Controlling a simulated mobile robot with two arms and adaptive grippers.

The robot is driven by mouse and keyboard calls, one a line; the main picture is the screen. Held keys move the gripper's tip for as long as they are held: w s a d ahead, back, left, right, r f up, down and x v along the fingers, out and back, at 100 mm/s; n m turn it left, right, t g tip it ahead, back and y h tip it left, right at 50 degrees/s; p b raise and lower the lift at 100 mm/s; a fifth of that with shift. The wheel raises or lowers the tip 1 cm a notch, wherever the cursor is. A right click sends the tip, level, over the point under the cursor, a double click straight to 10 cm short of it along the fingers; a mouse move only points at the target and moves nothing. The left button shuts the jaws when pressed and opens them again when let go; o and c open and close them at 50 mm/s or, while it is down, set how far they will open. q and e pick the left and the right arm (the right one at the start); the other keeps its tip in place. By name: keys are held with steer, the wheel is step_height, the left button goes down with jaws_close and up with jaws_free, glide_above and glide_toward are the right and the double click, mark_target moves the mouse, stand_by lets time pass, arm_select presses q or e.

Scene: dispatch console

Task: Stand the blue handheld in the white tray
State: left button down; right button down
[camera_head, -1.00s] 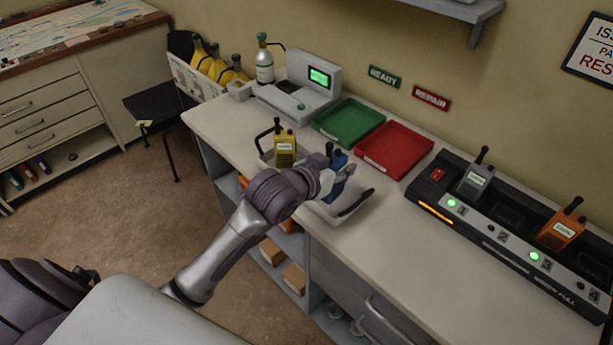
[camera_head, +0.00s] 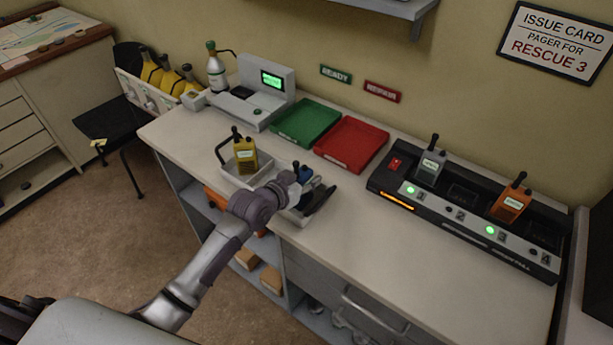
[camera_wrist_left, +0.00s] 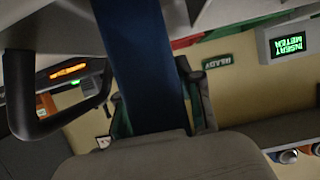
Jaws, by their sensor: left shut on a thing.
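The white tray (camera_head: 227,178) sits at the counter's front edge, with a black handle at each end. A yellow handheld (camera_head: 245,156) stands in its left part. My left gripper (camera_head: 299,182) is shut on the blue handheld (camera_head: 306,174) over the tray's right part, beside the right handle (camera_head: 318,201). The gripper hides much of the handheld and the tray under it. Whether the handheld touches the tray floor cannot be told. In the left wrist view the blue handheld (camera_wrist_left: 140,60) runs up from the gripper, with a black handle (camera_wrist_left: 45,110) at left. My right gripper is out of view.
A green tray (camera_head: 305,123) and a red tray (camera_head: 351,145) lie behind the white tray. A charger bank (camera_head: 465,215) with a grey and an orange handheld stands at right. A grey terminal (camera_head: 262,90) stands at back left. The counter front right of the tray is clear.

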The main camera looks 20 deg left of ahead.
arm_select(q)
steer(key=c, duration=0.7)
jaws_free()
steer(key=shift+c, duration=0.2)
steer(key=b+v, duration=0.1)
steer(key=v, duration=1.1)
steer(key=shift+b, duration=0.3)
